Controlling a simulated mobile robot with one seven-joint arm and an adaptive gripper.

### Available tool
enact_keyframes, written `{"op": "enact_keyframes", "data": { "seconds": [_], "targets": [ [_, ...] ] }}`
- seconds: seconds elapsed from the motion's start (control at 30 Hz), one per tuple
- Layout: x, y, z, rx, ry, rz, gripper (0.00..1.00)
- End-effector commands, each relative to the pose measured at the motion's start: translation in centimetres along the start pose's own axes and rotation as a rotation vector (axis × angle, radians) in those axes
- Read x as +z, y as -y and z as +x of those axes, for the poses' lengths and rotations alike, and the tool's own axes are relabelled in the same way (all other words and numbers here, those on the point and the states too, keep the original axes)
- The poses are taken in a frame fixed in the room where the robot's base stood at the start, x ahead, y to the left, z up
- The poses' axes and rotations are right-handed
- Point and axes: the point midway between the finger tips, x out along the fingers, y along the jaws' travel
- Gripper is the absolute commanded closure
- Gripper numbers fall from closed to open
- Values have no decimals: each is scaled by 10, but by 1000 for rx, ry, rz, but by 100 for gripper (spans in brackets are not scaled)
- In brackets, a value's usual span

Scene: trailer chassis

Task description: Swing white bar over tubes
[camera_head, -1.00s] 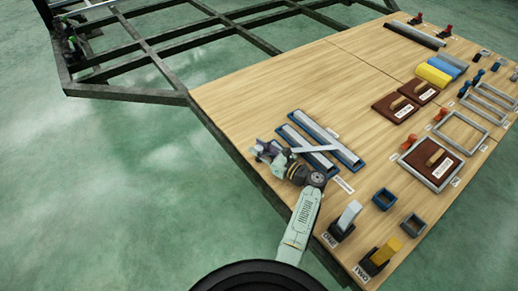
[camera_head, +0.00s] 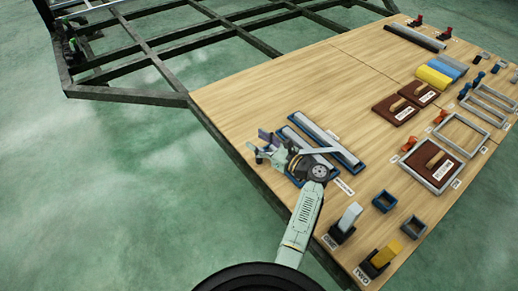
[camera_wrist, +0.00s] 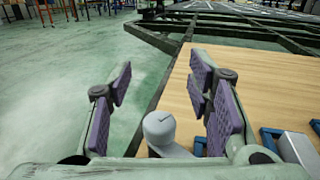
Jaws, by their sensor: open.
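Two grey tubes (camera_head: 317,132) lie side by side in long blue holders (camera_head: 350,165) near the table's left edge. My gripper (camera_head: 264,146) is open at the table's left edge, just left of the tubes. In the wrist view, a rounded light-grey knob (camera_wrist: 159,127) stands between the purple-padded fingers of my gripper (camera_wrist: 163,95), with gaps on both sides. It appears to be the bar's pivot end. The tubes and holders show only partly at lower right there.
The wooden table (camera_head: 290,85) has clear room beyond the tubes. Brown boards (camera_head: 394,108), grey frames (camera_head: 462,132), a yellow roll (camera_head: 432,76) and a blue roll (camera_head: 447,67) lie to the right. White and yellow-handled blocks (camera_head: 346,218) stand near the front. A dark metal chassis (camera_head: 130,48) adjoins the table.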

Motion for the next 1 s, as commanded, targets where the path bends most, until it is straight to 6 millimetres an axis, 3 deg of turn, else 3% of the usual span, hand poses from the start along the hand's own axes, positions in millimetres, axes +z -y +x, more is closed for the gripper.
{"op": "enact_keyframes", "data": {
  "seconds": [0.1,0.3,0.63,0.77,0.87,1.0],
  "targets": [
    [23,0,0,0,0,-3,53],
    [47,0,0,0,-1,-1,53],
    [52,0,0,0,-1,1,53],
    [52,0,-4,-15,-24,12,61],
    [47,3,-20,-79,-120,56,68],
    [28,8,-72,-267,-348,161,77]
  ]
}}
